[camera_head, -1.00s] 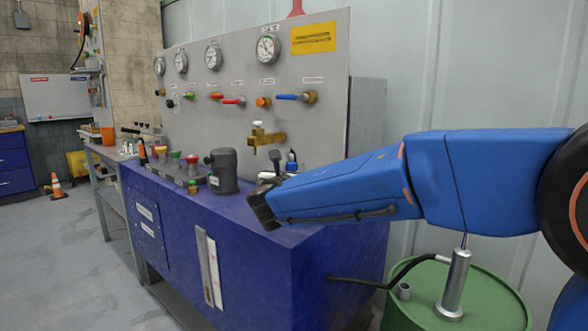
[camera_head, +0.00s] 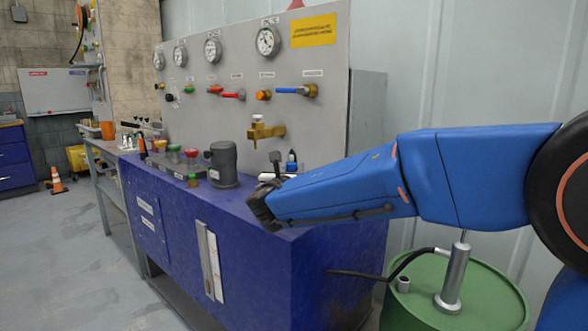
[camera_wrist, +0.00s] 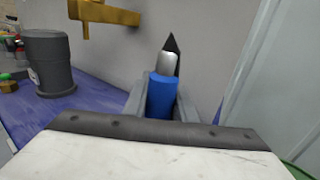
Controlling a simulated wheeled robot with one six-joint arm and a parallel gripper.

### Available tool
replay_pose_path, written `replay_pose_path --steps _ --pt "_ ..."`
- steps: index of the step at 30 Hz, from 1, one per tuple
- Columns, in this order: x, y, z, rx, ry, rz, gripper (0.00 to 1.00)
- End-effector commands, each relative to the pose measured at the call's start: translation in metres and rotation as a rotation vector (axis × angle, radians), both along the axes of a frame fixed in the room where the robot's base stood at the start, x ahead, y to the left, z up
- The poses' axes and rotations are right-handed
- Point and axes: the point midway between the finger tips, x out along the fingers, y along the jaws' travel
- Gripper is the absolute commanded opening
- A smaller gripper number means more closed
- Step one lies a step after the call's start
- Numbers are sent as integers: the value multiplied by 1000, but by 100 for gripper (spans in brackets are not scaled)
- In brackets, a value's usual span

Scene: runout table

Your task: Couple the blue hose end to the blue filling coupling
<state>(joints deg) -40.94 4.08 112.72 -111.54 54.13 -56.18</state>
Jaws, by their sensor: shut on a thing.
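My gripper (camera_wrist: 161,96) is shut on the blue hose end (camera_wrist: 160,99), seen in the wrist view. Its blue sleeve stands between the two grey fingers, with a silver part and a pointed black tip beyond it. In the head view my blue forearm hides most of the gripper, over the right end of the blue bench (camera_head: 255,255). A small blue and dark piece (camera_head: 291,164) shows just above the forearm; I cannot tell whether it is the held end. I cannot make out the blue filling coupling in either view.
A grey panel (camera_head: 230,125) with gauges and valves rises behind the bench. A brass tap (camera_head: 262,131) juts from it, also in the wrist view (camera_wrist: 105,12). A dark grey cylinder (camera_head: 223,165) stands left of my gripper. A green drum (camera_head: 485,295) stands at lower right.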

Motion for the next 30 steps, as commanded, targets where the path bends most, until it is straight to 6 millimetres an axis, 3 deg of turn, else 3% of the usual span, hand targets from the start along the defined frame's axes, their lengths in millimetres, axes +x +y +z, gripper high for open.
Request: replay_pose_path --steps 6,7,9,10,22,30 --pt "0 0 -4 1 0 0 0" --pt "0 0 -4 1 0 0 26" --pt "0 0 -4 1 0 0 43" --pt "0 0 -4 1 0 0 46" --pt "-7 2 -4 1 0 1 46" --pt "-51 8 -4 1 0 4 46"
